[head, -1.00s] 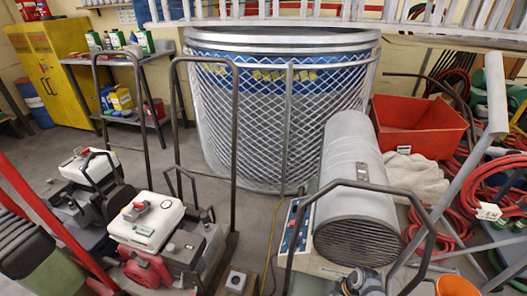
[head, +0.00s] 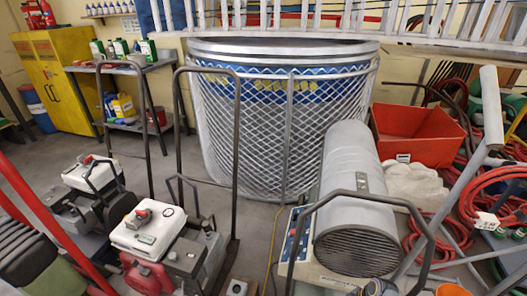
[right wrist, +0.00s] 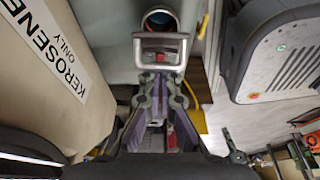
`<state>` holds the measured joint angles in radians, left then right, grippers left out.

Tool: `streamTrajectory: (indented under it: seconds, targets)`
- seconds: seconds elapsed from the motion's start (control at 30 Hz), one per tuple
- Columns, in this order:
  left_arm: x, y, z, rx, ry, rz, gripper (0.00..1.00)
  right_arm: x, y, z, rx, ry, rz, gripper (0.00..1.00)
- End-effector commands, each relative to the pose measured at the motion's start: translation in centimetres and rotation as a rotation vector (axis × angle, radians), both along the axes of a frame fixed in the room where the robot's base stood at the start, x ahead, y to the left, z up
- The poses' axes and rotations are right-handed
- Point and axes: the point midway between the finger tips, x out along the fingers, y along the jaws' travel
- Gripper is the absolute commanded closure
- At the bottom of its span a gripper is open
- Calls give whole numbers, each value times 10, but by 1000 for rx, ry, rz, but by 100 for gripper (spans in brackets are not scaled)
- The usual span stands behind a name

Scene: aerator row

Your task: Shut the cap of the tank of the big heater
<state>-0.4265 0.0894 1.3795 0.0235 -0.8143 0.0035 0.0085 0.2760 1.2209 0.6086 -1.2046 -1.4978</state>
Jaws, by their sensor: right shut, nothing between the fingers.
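The big heater (head: 350,190) is a grey cylinder with a dark grille, at the lower middle right of the head view. In the right wrist view its tank (right wrist: 88,75) shows at the left, beige, with a "KEROSENE ONLY" label. A round metal opening (right wrist: 159,20) with a dark blue inside shows at the top middle. A metal, frame-like piece, apparently the cap (right wrist: 160,60), stands just below it in the picture. My right gripper (right wrist: 160,78) is shut and empty, its fingertips close to that piece; I cannot tell whether they touch. My left gripper is not in view.
A dark tubular handle (head: 352,193) curves around the heater's front. A red bin (head: 420,140) and red hoses (head: 495,200) crowd the right. A large mesh-covered tub (head: 285,130) stands behind. Machines with white tanks (head: 148,228) stand left. Some floor (head: 262,215) is bare between.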

Motion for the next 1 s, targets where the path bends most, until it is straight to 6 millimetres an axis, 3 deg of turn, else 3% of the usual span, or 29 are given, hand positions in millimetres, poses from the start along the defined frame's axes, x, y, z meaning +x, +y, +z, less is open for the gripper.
streamTrajectory:
  seconds: [0.7,1.0]
  targets:
    - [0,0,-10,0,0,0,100,-10,-35,-12,-2,1,0,100]
    - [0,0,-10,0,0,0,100,-11,-38,-12,0,0,0,100]
